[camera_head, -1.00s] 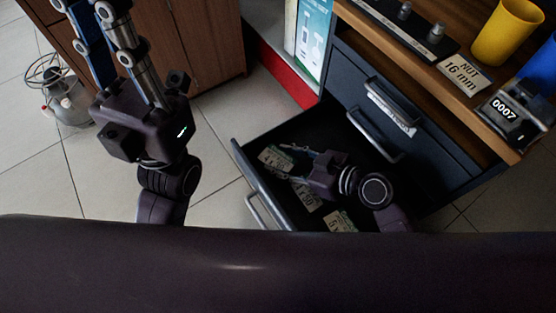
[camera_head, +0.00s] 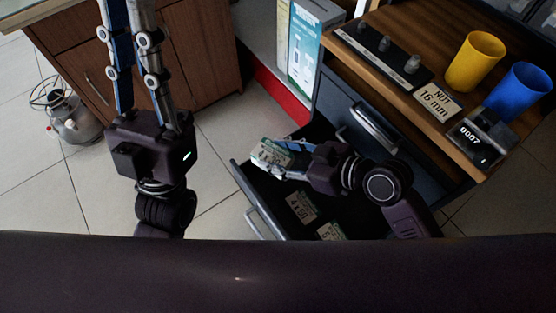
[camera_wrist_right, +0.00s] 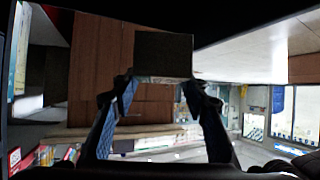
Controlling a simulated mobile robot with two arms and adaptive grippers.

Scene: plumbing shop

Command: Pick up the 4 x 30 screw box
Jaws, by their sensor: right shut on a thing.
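My right gripper (camera_head: 287,156) is shut on a small screw box (camera_head: 268,152) with a pale label and green edge, held up at the open drawer's far left corner. I cannot read the label surely. In the right wrist view the box (camera_wrist_right: 163,54) shows as a dark block between the two fingertips (camera_wrist_right: 160,84). Two other labelled boxes lie in the drawer: one (camera_head: 301,207) in the middle and one (camera_head: 331,231) nearer me, partly hidden. My left gripper (camera_head: 128,40) points up at the left, away from the drawer; its fingertips are cut off by the frame.
The open dark drawer (camera_head: 259,209) has a metal front handle. A closed drawer with a handle (camera_head: 374,130) is above it. The wooden counter (camera_head: 432,65) carries yellow and blue cups. A metal canister (camera_head: 75,122) stands on the floor at the left.

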